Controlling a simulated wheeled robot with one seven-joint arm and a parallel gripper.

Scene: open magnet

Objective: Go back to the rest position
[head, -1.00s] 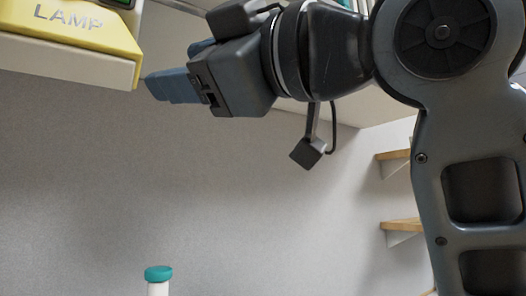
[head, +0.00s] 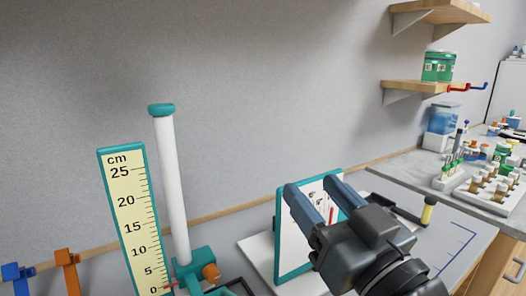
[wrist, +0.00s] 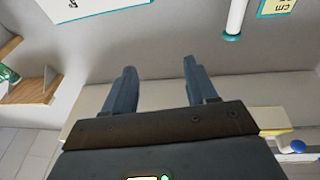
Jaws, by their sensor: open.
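My gripper (head: 315,196) is open in the head view, low and right of centre. Its two blue-grey fingers stand apart with nothing between them and point up and left. Behind the fingers is a teal-framed white panel (head: 291,240) with small red marks. I cannot tell whether the fingers touch it. In the wrist view my gripper (wrist: 158,75) shows both fingers apart and empty, against grey wall.
A yellow cm ruler (head: 128,215) and a white post (head: 173,185) with a teal cap stand left of my gripper. Orange and blue clamps (head: 66,262) are at far left. Shelves (head: 425,87) and a bench with racks and bottles (head: 490,180) are at right. The wall above my gripper is clear.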

